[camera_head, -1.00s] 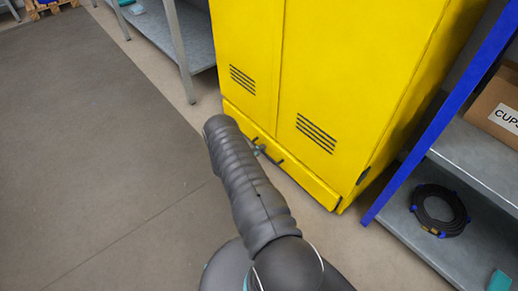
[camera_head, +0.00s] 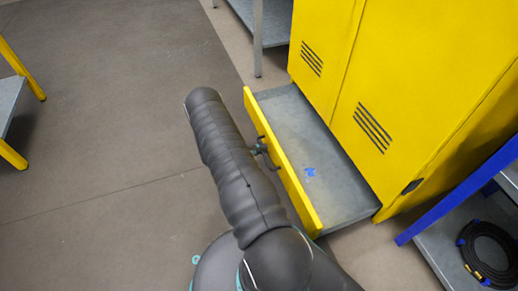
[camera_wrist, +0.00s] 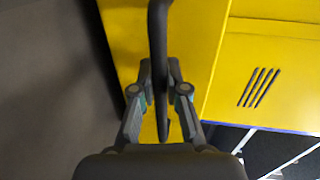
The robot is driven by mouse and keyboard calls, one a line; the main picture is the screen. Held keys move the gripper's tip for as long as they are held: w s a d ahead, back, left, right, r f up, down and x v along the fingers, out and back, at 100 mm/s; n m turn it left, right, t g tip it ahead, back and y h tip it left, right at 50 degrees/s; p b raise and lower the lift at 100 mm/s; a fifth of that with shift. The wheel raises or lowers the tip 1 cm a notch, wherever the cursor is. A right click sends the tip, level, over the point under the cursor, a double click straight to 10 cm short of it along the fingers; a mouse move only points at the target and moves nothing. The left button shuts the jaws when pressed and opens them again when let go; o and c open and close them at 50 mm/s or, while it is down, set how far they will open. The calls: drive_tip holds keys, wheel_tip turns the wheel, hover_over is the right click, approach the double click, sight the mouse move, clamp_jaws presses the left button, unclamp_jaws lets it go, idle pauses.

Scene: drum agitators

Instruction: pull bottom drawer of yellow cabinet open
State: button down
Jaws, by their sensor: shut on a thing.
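The yellow cabinet (camera_head: 430,90) stands at the right in the head view, its upper doors shut. Its bottom drawer (camera_head: 345,195) is pulled out, showing a grey metal inside with a small blue thing (camera_head: 310,172) lying on its floor. A dark bar handle (camera_wrist: 158,40) on the drawer front runs between the fingers of my gripper (camera_wrist: 160,85) in the wrist view. The fingers are shut on it. In the head view my gripper (camera_head: 262,148) is at the drawer front, and my arm partly hides the handle.
A blue-framed shelf (camera_head: 465,195) with a coiled black cable (camera_head: 490,250) stands right of the cabinet. A grey shelf (camera_head: 262,22) stands behind left. A yellow-legged table (camera_head: 15,100) is at the left edge. The floor (camera_head: 100,140) left of my arm is clear.

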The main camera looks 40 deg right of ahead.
drive_tip(key=shift+w+a, duration=0.2)
drive_tip(key=shift+a, duration=0.05)
drive_tip(key=c, duration=1.2)
unclamp_jaws()
drive_tip(key=shift+a, duration=0.1)
drive_tip(key=v, duration=1.1)
drive_tip(key=shift+w+a, duration=0.15)
drive_tip(key=shift+a, duration=0.25)
